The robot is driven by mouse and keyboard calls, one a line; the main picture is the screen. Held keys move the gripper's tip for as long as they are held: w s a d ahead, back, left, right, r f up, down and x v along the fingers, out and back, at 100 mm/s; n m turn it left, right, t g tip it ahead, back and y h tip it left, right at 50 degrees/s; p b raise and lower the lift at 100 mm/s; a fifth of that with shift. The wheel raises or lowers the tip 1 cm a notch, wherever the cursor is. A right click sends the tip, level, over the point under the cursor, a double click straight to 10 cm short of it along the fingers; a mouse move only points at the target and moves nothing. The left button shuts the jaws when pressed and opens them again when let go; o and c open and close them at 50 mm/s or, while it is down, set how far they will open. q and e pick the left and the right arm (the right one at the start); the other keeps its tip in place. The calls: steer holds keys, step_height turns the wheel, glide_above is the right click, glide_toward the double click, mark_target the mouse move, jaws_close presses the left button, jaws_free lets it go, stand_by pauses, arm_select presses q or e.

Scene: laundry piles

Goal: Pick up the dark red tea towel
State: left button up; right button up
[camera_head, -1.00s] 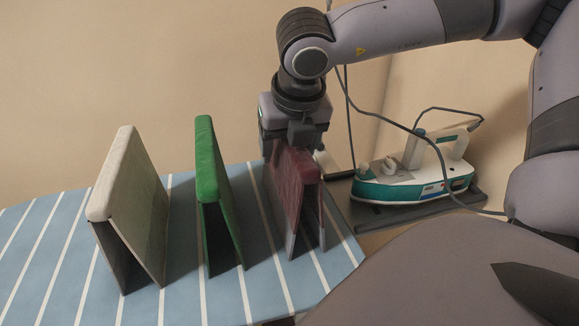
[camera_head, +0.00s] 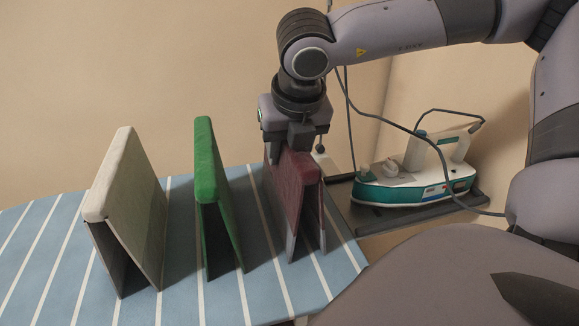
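The dark red tea towel (camera_head: 291,185) stands folded like a tent on the blue striped ironing board (camera_head: 262,290), toward its right end. My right gripper (camera_head: 296,150) comes down from above at the towel's far upper end. Its fingers reach down at the towel's top fold, and the towel hides part of them. I cannot tell whether they are closed on the cloth. The towel's lower edges appear to rest on the board. My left gripper is not in view.
A green folded cloth (camera_head: 208,165) stands just left of the red towel, and a cream folded cloth (camera_head: 125,180) further left. A white and teal iron (camera_head: 415,185) sits on a dark rest (camera_head: 420,212) at the right, its cord hanging behind my arm. The board's left end is clear.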

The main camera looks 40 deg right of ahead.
steer(key=c, duration=0.6)
steer(key=shift+o, duration=0.2)
steer(key=shift+r+p, duration=0.5)
steer(key=shift+p, duration=0.65)
step_height(320, 180, up, 20)
steer(key=shift+f+p, duration=0.25)
steer(key=shift+p, duration=0.05)
steer(key=shift+s+a, duration=0.1)
